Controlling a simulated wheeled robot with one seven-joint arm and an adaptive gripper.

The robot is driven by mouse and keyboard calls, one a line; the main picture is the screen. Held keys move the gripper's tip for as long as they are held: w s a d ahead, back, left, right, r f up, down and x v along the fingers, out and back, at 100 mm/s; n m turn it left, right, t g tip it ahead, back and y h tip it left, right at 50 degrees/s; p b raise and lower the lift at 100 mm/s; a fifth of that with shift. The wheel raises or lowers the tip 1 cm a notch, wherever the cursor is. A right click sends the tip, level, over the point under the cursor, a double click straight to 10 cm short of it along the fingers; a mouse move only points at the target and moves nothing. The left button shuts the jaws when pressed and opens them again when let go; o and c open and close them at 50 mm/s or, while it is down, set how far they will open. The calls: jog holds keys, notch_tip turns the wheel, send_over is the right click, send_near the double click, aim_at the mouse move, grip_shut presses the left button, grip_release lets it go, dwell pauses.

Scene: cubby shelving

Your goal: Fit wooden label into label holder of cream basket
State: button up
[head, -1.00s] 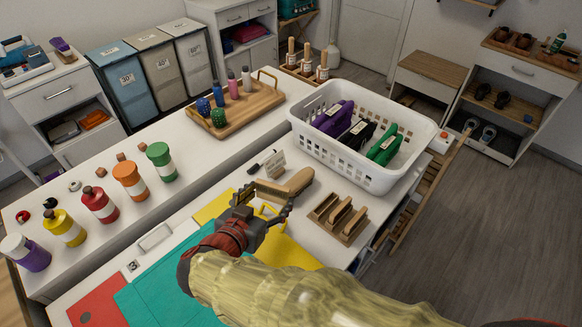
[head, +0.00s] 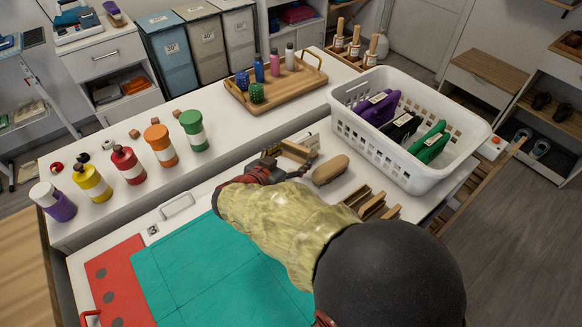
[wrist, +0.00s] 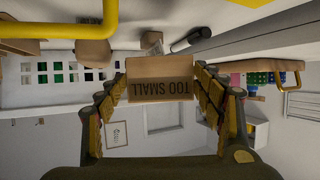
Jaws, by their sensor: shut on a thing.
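My gripper (wrist: 162,95) is shut on the wooden label (wrist: 160,68), a pale block whose words "TOO SMALL" read upside down in the wrist view. In the head view my gripper (head: 285,163) holds the label (head: 297,152) above the white table, left of a brown brush-like block (head: 331,169). A white to cream perforated basket (head: 375,143) stands at the right with purple, black and green folded items in it. It is the only open basket I see; the basket also shows in the wrist view (wrist: 45,92). I cannot make out a label holder on it.
A small wooden rack (head: 374,206) lies in front of the basket, partly behind my arm. Several coloured bottles line the left ledge, and a wooden tray (head: 285,83) holds more. The teal mat (head: 205,265) is clear.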

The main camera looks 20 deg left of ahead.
jog(key=shift+w+a+f, duration=0.35)
jog(key=shift+w+f, duration=0.15)
jog(key=shift+f, duration=0.25)
notch_tip(320, 180, down, 3)
jog(key=shift+w+f+b, duration=0.1)
jog(key=shift+f+b, duration=0.05)
jog(key=shift+b, duration=0.85)
jog(key=o, duration=0.9)
